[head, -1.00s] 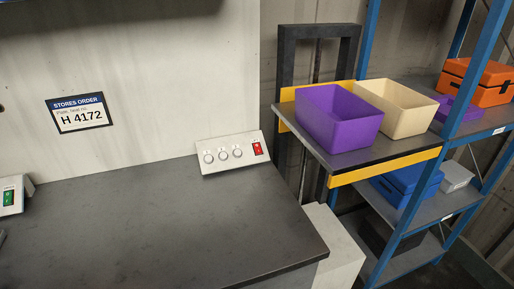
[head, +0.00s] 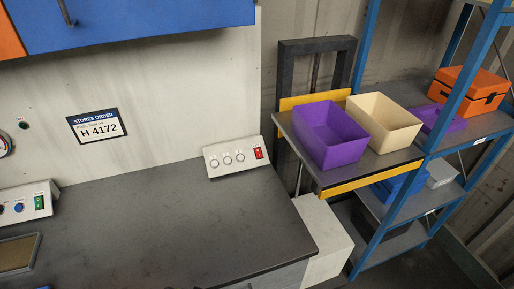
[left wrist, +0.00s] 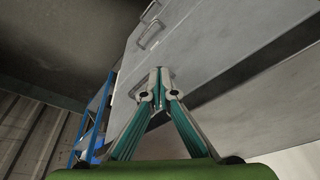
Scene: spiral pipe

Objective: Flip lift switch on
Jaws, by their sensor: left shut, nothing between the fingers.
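A slanted white control panel (head: 237,157) stands at the back right of the dark worktop in the head view. It carries three round white knobs and a red rocker switch (head: 258,154) at its right end. The labels are too small to read, so I cannot tell which switch is the lift's. My left gripper (left wrist: 159,84) shows in the left wrist view, shut and empty, with grey drawer fronts beyond it. Neither gripper shows in the head view.
Right of the worktop (head: 170,235), a lift platform with a yellow edge (head: 370,177) bears a purple bin (head: 328,150) and a cream bin (head: 385,135). A blue shelving rack (head: 408,185) stands beside it. A blue cabinet (head: 140,25) hangs above the worktop.

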